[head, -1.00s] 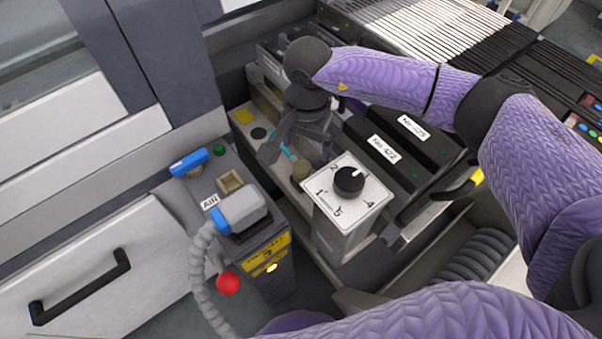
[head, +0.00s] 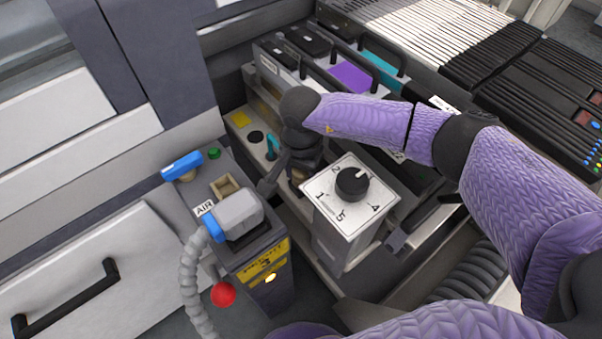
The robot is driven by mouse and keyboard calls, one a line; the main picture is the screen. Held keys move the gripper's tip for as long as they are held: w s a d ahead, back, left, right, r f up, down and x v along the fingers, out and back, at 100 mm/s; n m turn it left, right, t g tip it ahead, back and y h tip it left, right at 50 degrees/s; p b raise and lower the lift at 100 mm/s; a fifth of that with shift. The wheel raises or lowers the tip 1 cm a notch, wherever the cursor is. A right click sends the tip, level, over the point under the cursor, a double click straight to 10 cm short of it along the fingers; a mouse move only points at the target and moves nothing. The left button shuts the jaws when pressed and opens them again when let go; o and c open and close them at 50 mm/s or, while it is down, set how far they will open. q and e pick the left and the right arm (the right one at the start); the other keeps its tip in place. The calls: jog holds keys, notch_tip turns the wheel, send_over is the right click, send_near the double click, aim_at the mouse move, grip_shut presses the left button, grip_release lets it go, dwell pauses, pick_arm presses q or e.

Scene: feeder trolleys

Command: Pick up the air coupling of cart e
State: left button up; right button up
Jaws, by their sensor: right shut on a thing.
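My right gripper (head: 283,185) points down on the cart's near end ledge, beside the white dial box (head: 343,210). It is shut on a small tan, round piece (head: 297,174), which looks like the air coupling. The fingers and the box hide most of it, so the exact grip is unclear. A cyan lever (head: 272,147) stands on the ledge just left of the gripper. My left gripper is not in view.
A dark post (head: 262,262) marked 3 stands left of the cart.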

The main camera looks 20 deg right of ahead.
grip_shut()
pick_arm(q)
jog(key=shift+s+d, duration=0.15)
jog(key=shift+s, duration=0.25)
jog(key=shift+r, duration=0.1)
pick_arm(e)
jog(key=shift+r, duration=0.15)
jog(key=shift+r, duration=0.35)
pick_arm(q)
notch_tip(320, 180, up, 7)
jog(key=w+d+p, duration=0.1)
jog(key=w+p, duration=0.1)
jog(key=p, duration=0.5)
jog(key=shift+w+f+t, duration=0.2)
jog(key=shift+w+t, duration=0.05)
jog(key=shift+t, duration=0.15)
pick_arm(e)
notch_tip(320, 180, up, 20)
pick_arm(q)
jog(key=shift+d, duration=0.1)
